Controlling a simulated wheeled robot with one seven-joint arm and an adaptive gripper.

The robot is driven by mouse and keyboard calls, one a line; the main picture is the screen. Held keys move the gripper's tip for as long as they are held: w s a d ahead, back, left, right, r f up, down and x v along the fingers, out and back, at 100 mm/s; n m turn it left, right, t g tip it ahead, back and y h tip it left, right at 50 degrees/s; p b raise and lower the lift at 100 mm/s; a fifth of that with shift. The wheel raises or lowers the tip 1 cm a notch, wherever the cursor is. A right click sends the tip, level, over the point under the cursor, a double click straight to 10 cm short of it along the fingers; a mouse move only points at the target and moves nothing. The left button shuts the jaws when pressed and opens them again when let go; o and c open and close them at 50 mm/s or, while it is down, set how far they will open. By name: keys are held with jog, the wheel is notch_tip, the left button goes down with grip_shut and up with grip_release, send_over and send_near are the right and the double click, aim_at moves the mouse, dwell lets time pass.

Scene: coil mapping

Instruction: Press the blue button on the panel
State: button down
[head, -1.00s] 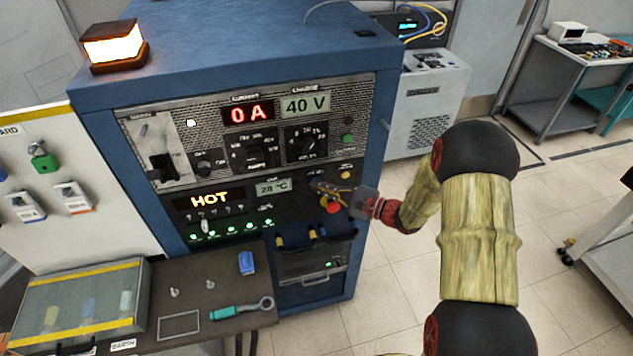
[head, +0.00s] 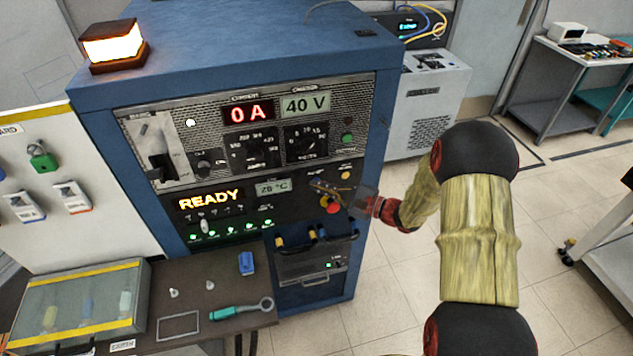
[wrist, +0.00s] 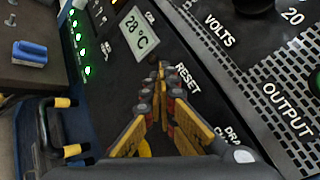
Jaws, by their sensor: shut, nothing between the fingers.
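The panel (head: 230,222) is the dark lower face of the blue cabinet. My gripper (head: 315,185) is shut and empty, reaching in from the right to the panel just right of the 28 °C display (head: 273,187). In the wrist view my fingertips (wrist: 162,68) meet at the panel surface beside the RESET label (wrist: 188,80). I cannot tell whether they touch it. I see no blue button; the spot at the fingertips is hidden by them.
A red button (head: 332,207) and a yellow button (head: 345,175) sit close to my gripper. A lit READY display (head: 209,201) is at the left. Below are yellow-ended handles (head: 312,236) and a bench with a blue block (head: 247,262).

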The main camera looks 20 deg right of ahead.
jog(key=shift+s, duration=0.75)
jog(key=s, duration=0.5)
dwell(0.8)
